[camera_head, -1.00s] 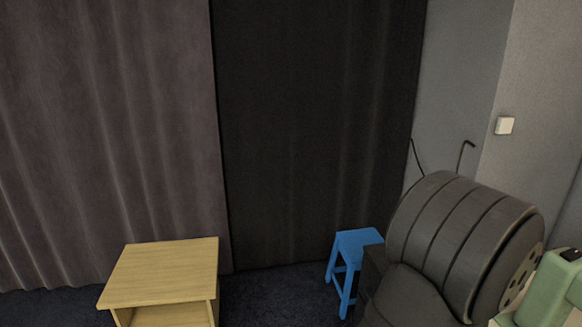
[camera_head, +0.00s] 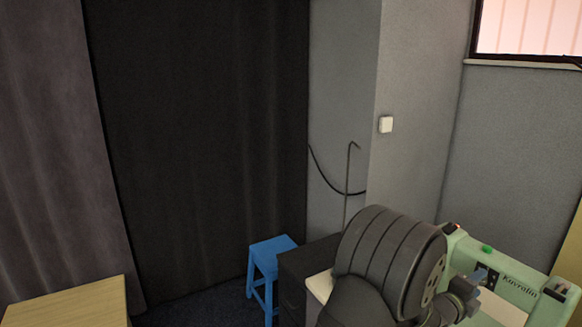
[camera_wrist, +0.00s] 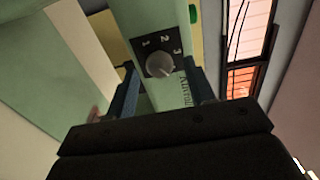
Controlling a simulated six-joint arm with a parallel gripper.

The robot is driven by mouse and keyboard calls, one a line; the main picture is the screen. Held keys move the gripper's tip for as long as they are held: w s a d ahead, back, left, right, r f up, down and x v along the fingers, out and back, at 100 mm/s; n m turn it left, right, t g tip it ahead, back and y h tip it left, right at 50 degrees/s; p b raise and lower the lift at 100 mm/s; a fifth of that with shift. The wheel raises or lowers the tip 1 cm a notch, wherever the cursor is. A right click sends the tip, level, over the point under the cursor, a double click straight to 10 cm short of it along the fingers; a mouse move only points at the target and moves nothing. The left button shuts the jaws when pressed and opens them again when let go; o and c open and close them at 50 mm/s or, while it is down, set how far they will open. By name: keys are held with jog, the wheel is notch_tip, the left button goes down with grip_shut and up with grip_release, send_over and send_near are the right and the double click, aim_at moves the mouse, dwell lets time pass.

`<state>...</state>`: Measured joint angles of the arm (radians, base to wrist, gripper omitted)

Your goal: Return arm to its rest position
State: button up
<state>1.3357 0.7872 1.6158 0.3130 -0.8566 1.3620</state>
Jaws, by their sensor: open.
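My gripper (camera_wrist: 163,82) shows in the wrist view with its two blue-grey fingers apart and nothing held between them. Beyond the gap is the pale green face of a machine with a round grey dial (camera_wrist: 159,64) marked 1, 2, 3. In the head view my dark, ribbed arm fills the lower right, in front of the pale green machine (camera_head: 512,287) with lettering on its side. My arm hides part of this machine. How far the fingers are from it is hard to tell.
A blue stool (camera_head: 268,262) stands left of my arm, beside a dark cabinet (camera_head: 300,268). A wooden table (camera_head: 75,308) is at the lower left. Dark curtains (camera_head: 200,130) hang behind. A white wall switch (camera_head: 385,124) and a window (camera_head: 525,28) are at the right.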

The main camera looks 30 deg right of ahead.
jog(key=shift+d, duration=0.35)
jog(key=shift+a, duration=0.1)
jog(key=a, duration=1.7)
jog(key=d+n, duration=0.1)
jog(key=d, duration=0.4)
jog(key=d+n, duration=0.1)
jog(key=d, duration=0.5)
jog(key=d+n, duration=0.1)
jog(key=d, duration=0.5)
jog(key=shift+d, duration=0.1)
jog(key=shift+w+r+n, duration=0.1)
jog(key=shift+r+n, duration=0.05)
jog(key=shift+n, duration=6.75)
